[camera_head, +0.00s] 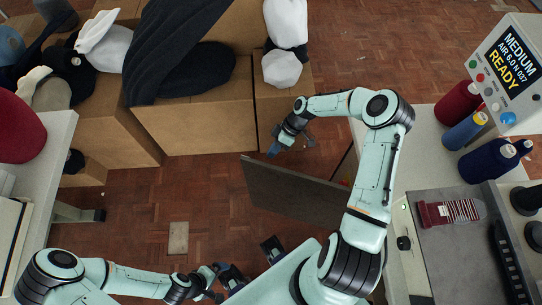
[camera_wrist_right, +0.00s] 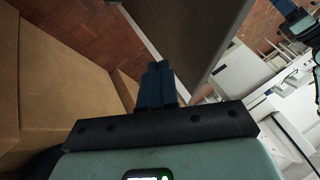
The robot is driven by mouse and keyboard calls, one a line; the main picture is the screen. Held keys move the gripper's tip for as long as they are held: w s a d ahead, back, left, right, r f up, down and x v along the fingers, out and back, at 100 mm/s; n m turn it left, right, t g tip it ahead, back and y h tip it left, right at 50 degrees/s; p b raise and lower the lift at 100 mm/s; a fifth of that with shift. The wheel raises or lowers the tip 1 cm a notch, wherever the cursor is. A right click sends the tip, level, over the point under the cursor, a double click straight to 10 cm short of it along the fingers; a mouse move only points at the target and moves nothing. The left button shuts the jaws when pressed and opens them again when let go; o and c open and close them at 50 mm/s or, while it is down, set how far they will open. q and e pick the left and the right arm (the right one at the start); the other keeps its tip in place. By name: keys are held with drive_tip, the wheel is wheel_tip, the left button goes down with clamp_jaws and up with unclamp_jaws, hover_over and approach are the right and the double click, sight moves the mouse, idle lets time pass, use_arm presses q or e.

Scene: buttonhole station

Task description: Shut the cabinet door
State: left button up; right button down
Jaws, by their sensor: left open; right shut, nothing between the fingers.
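The cabinet door (camera_head: 290,192) is a dark grey-brown panel. It stands open, swung out from the cabinet under the right-hand bench. My right gripper (camera_head: 273,152) is shut and empty at the door's far free end, by its top edge; I cannot tell whether it touches. In the right wrist view the shut fingers (camera_wrist_right: 157,82) point toward the door panel (camera_wrist_right: 195,30), which rises just beyond them. My left gripper (camera_head: 252,261) is open and empty, low in the head view, nearer to me than the door and apart from it. The cabinet's inside is mostly hidden by my right arm.
Cardboard boxes (camera_head: 205,110) with dark and white cloth items stand behind and left of the door. The right bench (camera_head: 415,195) carries thread cones (camera_head: 458,102), a display reading READY (camera_head: 515,60) and a striped sock (camera_head: 450,212). Brick-patterned floor (camera_head: 215,195) is clear left of the door.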

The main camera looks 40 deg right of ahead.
drive_tip(key=shift+s+a+r, duration=0.2)
drive_tip(key=shift+s+a, duration=0.7)
drive_tip(key=shift+a, duration=0.25)
drive_tip(key=shift+s+a, duration=0.1)
